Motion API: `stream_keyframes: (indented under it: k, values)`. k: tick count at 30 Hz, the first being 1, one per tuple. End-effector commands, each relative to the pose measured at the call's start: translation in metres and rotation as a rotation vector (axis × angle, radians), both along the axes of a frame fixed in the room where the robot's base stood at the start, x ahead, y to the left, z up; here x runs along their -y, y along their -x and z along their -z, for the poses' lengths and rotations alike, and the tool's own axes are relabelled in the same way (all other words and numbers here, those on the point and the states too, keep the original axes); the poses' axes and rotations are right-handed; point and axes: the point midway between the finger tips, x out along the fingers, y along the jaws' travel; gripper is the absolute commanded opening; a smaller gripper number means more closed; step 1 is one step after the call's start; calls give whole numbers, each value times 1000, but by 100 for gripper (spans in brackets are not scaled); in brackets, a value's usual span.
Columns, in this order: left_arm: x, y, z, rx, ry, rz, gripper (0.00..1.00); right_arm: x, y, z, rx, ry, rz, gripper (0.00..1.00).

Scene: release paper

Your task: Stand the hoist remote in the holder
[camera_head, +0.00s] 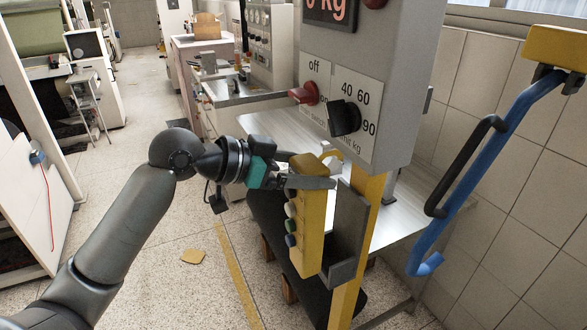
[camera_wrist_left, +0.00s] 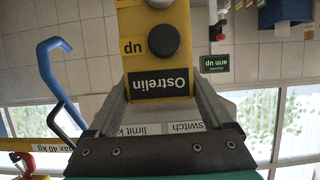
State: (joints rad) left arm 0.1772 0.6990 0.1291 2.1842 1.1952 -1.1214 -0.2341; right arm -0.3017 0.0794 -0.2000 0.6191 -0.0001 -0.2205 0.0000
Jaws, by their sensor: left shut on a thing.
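The hoist remote (camera_head: 312,222) is yellow with several coloured buttons down its side. It hangs upright in my left gripper (camera_head: 311,177), which is shut on its upper end. The holder (camera_head: 348,228) is a grey open bracket on the yellow post, just right of the remote. The remote's lower end is beside or partly in front of the holder; I cannot tell if it is inside. My right gripper is not in view.
The grey control box (camera_head: 375,70) with a red and a black knob stands above the holder on the yellow post (camera_head: 366,195). A blue hooked bar (camera_head: 480,160) hangs at right. A metal table (camera_head: 425,205) is behind. Speckled floor (camera_head: 150,265) is open at left.

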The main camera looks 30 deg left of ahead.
Motion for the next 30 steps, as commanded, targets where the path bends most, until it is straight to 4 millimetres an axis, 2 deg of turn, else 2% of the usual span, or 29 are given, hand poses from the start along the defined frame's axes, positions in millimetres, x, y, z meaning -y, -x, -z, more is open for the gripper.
stream_keyframes:
  k: [15,25,30]
  values:
    - [30,-39,-4,8,5,-1,0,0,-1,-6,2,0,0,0]
    - [44,-57,-3,7,5,-1,0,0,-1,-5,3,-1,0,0]
    - [43,-56,13,5,2,-1,0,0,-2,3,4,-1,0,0]
